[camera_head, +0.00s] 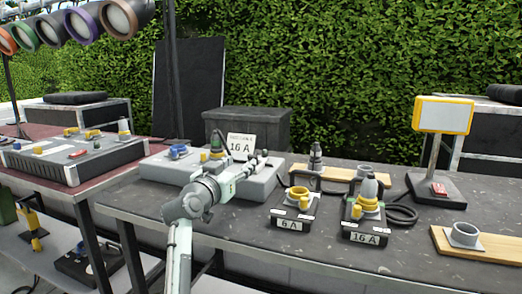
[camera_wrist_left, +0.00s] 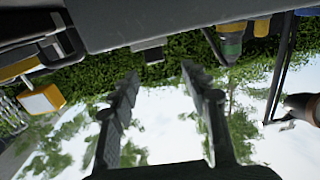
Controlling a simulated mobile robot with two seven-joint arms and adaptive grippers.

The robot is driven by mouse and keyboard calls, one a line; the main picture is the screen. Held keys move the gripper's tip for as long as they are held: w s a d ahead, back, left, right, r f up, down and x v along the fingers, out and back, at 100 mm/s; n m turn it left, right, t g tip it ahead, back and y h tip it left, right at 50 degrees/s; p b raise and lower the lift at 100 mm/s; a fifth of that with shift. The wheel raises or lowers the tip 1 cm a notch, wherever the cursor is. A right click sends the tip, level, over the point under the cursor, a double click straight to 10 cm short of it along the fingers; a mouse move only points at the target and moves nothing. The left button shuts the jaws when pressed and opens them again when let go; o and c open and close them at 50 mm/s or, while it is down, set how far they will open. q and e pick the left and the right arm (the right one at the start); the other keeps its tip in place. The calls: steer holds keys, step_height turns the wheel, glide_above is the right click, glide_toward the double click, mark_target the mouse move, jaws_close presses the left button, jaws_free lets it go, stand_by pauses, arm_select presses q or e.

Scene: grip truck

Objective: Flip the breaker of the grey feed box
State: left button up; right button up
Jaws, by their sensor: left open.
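The light grey box (camera_head: 158,168) lies on the dark table, with a blue socket (camera_head: 178,152) and a yellow-collared plug (camera_head: 217,146) on it. A white card reading 16 A (camera_head: 240,147) stands behind it. My left arm crosses in front of the box and hides part of its top. My left gripper (camera_head: 261,158) is at the box's right end; contact cannot be told. In the left wrist view its two fingers (camera_wrist_left: 160,75) are apart with nothing between them. No breaker on this box can be made out clearly. My right gripper is not in view.
Black boxes marked 6 A (camera_head: 290,225) and 16 A (camera_head: 363,236) stand right of my arm. A yellow-framed panel (camera_head: 443,115) stands on a post with a red switch (camera_head: 438,189) at its base. Another box with a red switch (camera_head: 70,170) is on the left table.

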mark_target(252, 155)
arm_select(q)
steer(key=w, duration=0.1)
steer(key=w+d, duration=0.1)
steer(key=shift+w+d+r, duration=0.25)
steer(key=shift+w+d, duration=0.1)
steer(key=shift+w, duration=0.05)
steer(key=x, duration=0.3)
steer(key=shift+w+d+f+p, duration=0.1)
steer(key=shift+w+p, duration=0.2)
steer(key=shift+p, duration=0.05)
steer(key=shift+w+d, duration=0.15)
steer(key=shift+w, duration=0.35)
steer(key=c, duration=0.7)
steer(key=shift+w, duration=0.1)
jaws_close()
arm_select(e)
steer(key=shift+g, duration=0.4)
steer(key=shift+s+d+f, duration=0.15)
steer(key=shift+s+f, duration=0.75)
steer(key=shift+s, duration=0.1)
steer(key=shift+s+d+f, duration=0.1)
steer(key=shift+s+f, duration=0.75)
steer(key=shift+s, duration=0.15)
